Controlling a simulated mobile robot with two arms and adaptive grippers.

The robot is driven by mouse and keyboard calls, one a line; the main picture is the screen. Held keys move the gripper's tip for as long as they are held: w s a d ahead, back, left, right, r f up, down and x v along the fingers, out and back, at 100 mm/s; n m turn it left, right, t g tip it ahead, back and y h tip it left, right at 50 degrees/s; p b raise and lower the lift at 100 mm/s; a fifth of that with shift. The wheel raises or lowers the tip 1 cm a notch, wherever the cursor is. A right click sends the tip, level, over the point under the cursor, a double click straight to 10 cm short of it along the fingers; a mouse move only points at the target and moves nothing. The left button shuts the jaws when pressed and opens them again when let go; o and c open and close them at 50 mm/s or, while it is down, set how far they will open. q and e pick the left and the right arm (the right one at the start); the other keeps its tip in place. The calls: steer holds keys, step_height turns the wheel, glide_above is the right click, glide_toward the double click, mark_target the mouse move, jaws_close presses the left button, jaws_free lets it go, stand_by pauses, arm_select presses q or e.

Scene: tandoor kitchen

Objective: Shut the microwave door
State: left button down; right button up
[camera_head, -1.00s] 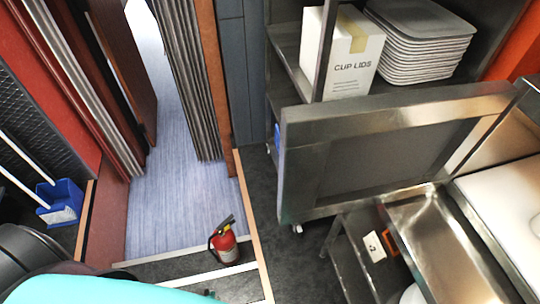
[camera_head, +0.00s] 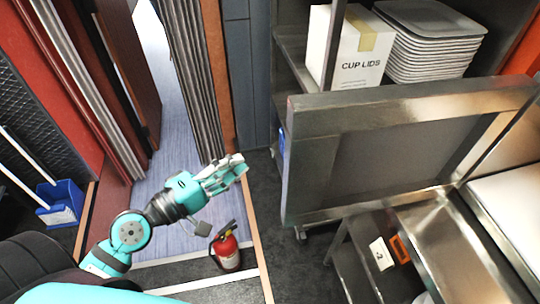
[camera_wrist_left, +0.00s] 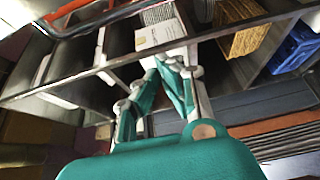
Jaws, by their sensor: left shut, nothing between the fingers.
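The microwave door (camera_head: 400,150) stands open in the head view, a wide steel panel with a dark inner window, reaching left from the right side. The microwave body is mostly out of the picture at the right. My left gripper (camera_head: 238,167) is teal and grey, shut and empty. It is to the left of the door's free edge, with a gap between them in the picture. In the left wrist view its fingers (camera_wrist_left: 165,68) are together, pointing toward the shelving. My right gripper does not show.
A metal shelf behind the door holds a cup lids box (camera_head: 352,50) and stacked grey trays (camera_head: 425,40). A steel counter (camera_head: 455,235) lies below the door at the right. A red fire extinguisher (camera_head: 226,250) stands on the floor below my left gripper.

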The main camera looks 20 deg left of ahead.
arm_select(q)
steer(key=w+d+p, duration=0.5)
steer(key=w+d, duration=0.1)
steer(key=d, duration=0.1)
steer(key=shift+d+p, duration=0.2)
steer(key=shift+p, duration=0.15)
steer(key=shift+s, duration=0.15)
stand_by(0.3)
